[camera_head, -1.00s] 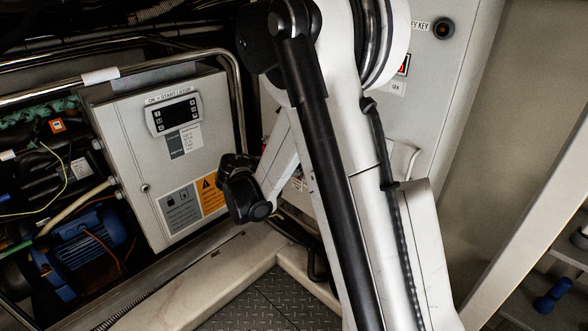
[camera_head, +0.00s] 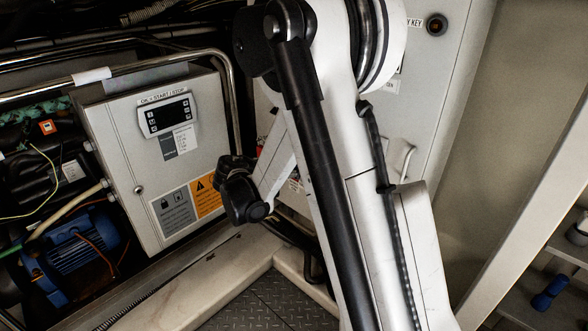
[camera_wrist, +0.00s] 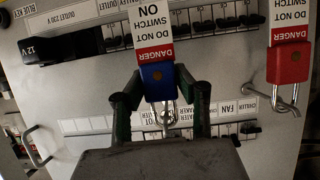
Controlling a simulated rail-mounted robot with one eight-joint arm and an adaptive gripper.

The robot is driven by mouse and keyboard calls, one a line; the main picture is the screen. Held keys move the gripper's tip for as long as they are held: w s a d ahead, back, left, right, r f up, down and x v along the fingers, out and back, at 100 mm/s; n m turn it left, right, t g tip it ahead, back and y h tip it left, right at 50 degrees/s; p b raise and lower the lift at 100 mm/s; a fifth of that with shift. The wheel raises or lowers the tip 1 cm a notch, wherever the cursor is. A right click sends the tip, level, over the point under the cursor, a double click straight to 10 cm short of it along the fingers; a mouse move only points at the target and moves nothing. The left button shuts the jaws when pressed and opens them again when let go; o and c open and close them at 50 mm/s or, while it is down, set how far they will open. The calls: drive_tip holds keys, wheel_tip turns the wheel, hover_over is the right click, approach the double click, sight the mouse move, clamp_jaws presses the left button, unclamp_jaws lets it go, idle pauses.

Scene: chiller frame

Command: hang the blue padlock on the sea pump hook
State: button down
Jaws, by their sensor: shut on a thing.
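The blue padlock (camera_wrist: 157,83) is in the wrist view, between the two fingers of my gripper (camera_wrist: 160,98), which is shut on it. Its metal shackle (camera_wrist: 166,115) points down in the picture, in front of the label strip. A white and red DANGER tag (camera_wrist: 152,35) is at the padlock's upper end in the picture. I cannot tell which hook is the sea pump one, or whether the shackle touches a hook. In the head view my arm hides the gripper and the padlock.
A red padlock (camera_wrist: 289,63) with its own tag hangs on a metal hook (camera_wrist: 268,97) at the right. Rows of black switches (camera_wrist: 118,42) line the grey panel. A bent metal handle (camera_wrist: 36,148) stands out at left. The chiller box (camera_head: 122,130) is left of my arm.

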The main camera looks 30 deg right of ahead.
drive_tip(key=c, duration=1.2)
unclamp_jaws()
drive_tip(key=shift+c, duration=0.2)
drive_tip(key=v, duration=1.2)
drive_tip(key=s+a+r+n+t+y, duration=0.1)
drive_tip(key=s+a+r+n+y, duration=0.1)
drive_tip(key=s, duration=0.6)
drive_tip(key=s+a+r+n+t+y+p, duration=0.1)
drive_tip(key=s+a+n+y, duration=0.3)
drive_tip(key=s+n+y, duration=0.2)
drive_tip(key=s+a+r+n+t+y, duration=0.1)
drive_tip(key=s+n+y, duration=0.4)
drive_tip(key=s, duration=0.6)
drive_tip(key=shift+a+r+n+p, duration=0.35)
drive_tip(key=shift+a+r+n, duration=0.5)
drive_tip(key=shift+a, duration=0.2)
